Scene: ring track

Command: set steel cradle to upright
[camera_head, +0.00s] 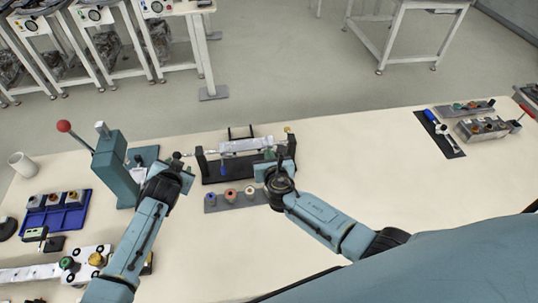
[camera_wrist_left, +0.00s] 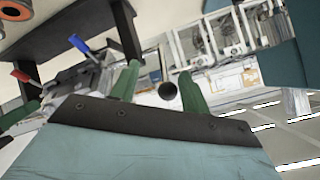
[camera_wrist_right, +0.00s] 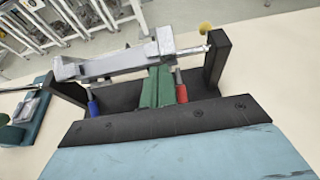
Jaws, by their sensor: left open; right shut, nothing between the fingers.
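The steel cradle (camera_head: 246,146) is a long silver piece held between the two black posts of a dark stand (camera_head: 213,176). It also shows in the right wrist view (camera_wrist_right: 115,63), where it looks slightly tilted; I cannot tell its exact angle. A dark round knob (camera_head: 177,155) is at the stand's left end. My left gripper (camera_head: 177,165) is open, with the knob (camera_wrist_left: 168,91) showing between its green fingers; contact is unclear. My right gripper (camera_wrist_right: 157,86) is shut and empty, its fingertips close in front of the cradle. Red (camera_wrist_right: 181,92) and blue (camera_wrist_right: 94,106) handles hang below the cradle.
A yellow knob (camera_wrist_right: 206,28) is at the stand's right end. A teal press (camera_head: 113,165) with a red-knobbed lever stands left of my left gripper. A grey strip (camera_head: 240,197) with coloured rings lies in front of the stand. The table right of my right arm is largely clear.

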